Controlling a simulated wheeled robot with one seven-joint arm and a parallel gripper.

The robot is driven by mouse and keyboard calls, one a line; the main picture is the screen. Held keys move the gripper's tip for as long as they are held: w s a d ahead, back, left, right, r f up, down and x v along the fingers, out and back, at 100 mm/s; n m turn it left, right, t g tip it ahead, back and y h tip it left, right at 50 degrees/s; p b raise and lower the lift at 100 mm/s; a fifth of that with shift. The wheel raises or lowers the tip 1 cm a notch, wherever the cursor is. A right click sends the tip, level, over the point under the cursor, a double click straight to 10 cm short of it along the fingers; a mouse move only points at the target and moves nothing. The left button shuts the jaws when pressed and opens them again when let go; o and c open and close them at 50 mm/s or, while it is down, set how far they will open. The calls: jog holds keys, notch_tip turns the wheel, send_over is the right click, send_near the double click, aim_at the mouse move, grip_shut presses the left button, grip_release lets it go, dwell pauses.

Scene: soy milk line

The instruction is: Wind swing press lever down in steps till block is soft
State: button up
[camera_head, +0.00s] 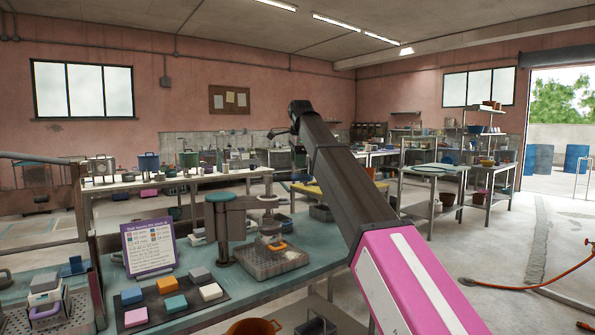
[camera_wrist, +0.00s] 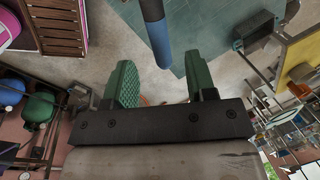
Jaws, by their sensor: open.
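The swing press stands on the teal bench in the head view, with a teal-capped column (camera_head: 222,232) and a swing arm (camera_head: 257,202) reaching right. Its press head with an orange handle (camera_head: 276,245) hangs over a grey perforated tray (camera_head: 255,262). A block under the head cannot be made out clearly. My gripper (camera_wrist: 163,85) is open in the wrist view, its two green-padded fingers apart with nothing between the tips. In the head view my raised arm ends beyond the press, well above the bench; the fingers are not clear there.
A purple-edged sign (camera_head: 148,247) and a dark mat (camera_head: 160,318) with several coloured blocks stand left of the press. A blue-grey cylinder (camera_wrist: 156,35) shows beyond the fingertips in the wrist view. Metal tables (camera_head: 432,188) stand behind; an orange hose (camera_head: 530,280) crosses the floor at right.

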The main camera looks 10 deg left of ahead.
jog(key=r, duration=0.3)
jog(key=s+r, duration=0.1)
jog(key=r, duration=0.1)
jog(key=shift+d+r, duration=0.25)
jog(key=shift+r, duration=0.05)
jog(key=shift+f, duration=0.2)
dwell(1.2)
